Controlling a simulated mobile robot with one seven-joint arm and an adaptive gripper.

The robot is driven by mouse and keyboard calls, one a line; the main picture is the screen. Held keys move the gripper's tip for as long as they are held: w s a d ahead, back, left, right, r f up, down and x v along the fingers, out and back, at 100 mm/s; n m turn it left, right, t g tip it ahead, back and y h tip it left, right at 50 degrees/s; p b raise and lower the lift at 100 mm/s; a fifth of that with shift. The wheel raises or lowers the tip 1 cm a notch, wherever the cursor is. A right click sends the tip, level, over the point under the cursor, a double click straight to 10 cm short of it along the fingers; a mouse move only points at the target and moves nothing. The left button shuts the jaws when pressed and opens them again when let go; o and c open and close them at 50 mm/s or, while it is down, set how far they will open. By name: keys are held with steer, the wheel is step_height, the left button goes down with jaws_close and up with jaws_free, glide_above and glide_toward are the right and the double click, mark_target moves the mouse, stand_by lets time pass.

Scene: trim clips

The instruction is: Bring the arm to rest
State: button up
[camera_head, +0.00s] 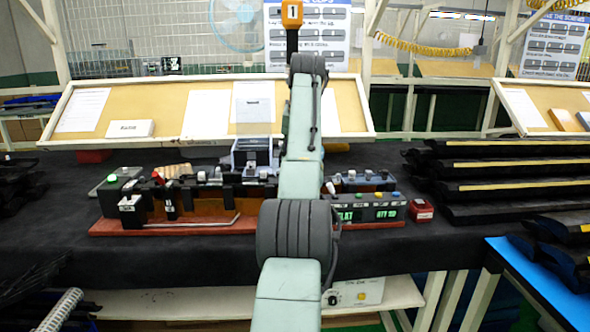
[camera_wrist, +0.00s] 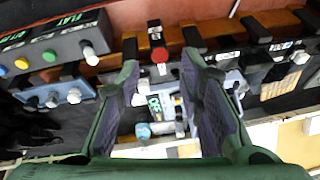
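My arm rises through the middle of the head view and reaches out over the black-covered workbench (camera_head: 190,265). The end of my arm is not clearly visible there. In the wrist view, my gripper (camera_wrist: 158,57) shows two green fingers with purple inner pads. The fingers stand well apart and nothing is held between them. Through the gap I see a red knob (camera_wrist: 159,56) on a black clip, and a small pale device with a green display (camera_wrist: 154,103) below it. I cannot tell how far the fingertips are from these.
A brown fixture on a red base (camera_head: 190,228) carries several black clips. A control box with a green display (camera_head: 365,212) and a small red box (camera_head: 421,210) sit to the right. Stacked black trim parts (camera_head: 515,165) fill the right side. A tilted board (camera_head: 165,100) stands behind.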

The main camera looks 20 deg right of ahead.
steer(key=shift+s+r, duration=0.15)
steer(key=shift+r, duration=0.3)
